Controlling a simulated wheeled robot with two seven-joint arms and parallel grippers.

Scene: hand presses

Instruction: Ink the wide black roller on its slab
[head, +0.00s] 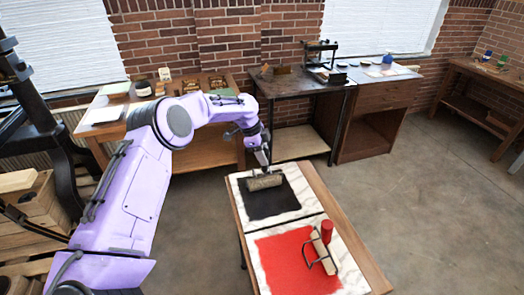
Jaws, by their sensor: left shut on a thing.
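My left gripper (263,162) is over the far slab and is shut on the wide black roller (264,182). The roller lies across the upper part of the black ink patch (272,203) on the white marble slab (292,172); it looks to be touching the ink. The roller's handle is mostly hidden by the gripper. My right gripper is not in view.
A nearer marble slab (352,272) bears a red ink patch (285,268) and a second roller (322,252) with a red handle. Both slabs sit on a wooden table (365,245). Benches with a small press (320,55) stand behind. Floor at right is clear.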

